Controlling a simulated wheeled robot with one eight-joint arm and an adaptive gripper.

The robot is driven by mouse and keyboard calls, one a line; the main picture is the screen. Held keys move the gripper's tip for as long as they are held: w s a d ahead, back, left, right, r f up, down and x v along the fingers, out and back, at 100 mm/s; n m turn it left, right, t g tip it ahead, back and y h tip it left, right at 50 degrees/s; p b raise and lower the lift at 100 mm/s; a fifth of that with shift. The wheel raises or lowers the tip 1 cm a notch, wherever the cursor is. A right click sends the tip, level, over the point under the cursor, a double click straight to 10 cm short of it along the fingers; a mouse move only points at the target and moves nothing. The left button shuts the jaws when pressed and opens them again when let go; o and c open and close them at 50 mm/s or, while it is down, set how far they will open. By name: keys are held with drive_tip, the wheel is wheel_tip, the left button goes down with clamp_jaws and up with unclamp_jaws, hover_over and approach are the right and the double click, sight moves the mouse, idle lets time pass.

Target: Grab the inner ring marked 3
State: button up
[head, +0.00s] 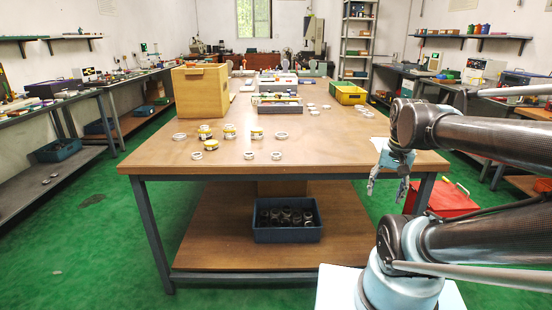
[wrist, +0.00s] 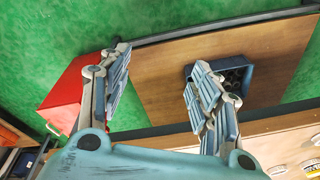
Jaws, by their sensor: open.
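Several small metal rings lie on the wooden table (head: 330,155), some bare like the ring at the front (head: 276,155), others with yellow labels like the one in the middle (head: 229,132). Their numbers are too small to read, so I cannot tell which is the inner ring marked 3. A few rings show at the lower right of the wrist view (wrist: 277,170). My gripper (head: 387,195) is open and empty, fingers pointing down, near the table's front right edge and apart from all the rings. The wrist view shows its two spread fingers (wrist: 158,70) with floor and lower shelf beyond.
A blue crate (head: 286,234) sits on the lower shelf. A red box (head: 450,200) is on the floor at right. The table's front right is mostly clear.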

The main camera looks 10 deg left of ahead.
drive_tip(key=w+a+r+m+g+y, duration=0.1)
drive_tip(key=w+a+r+m, duration=0.6)
drive_tip(key=a, duration=0.6)
drive_tip(key=w+a+r+m+g, duration=0.1)
drive_tip(key=w+a+r+m, duration=0.3)
drive_tip(key=w+a+r, duration=0.7)
drive_tip(key=a+m, duration=0.4)
drive_tip(key=a, duration=0.8)
drive_tip(key=f, duration=0.8)
drive_tip(key=a+f, duration=0.1)
drive_tip(key=f, duration=0.3)
drive_tip(key=shift+w+a, duration=0.1)
drive_tip(key=shift+w, duration=0.15)
drive_tip(key=shift+w+f, duration=0.15)
drive_tip(key=shift+f, duration=2.5)
drive_tip(key=c, duration=1.1)
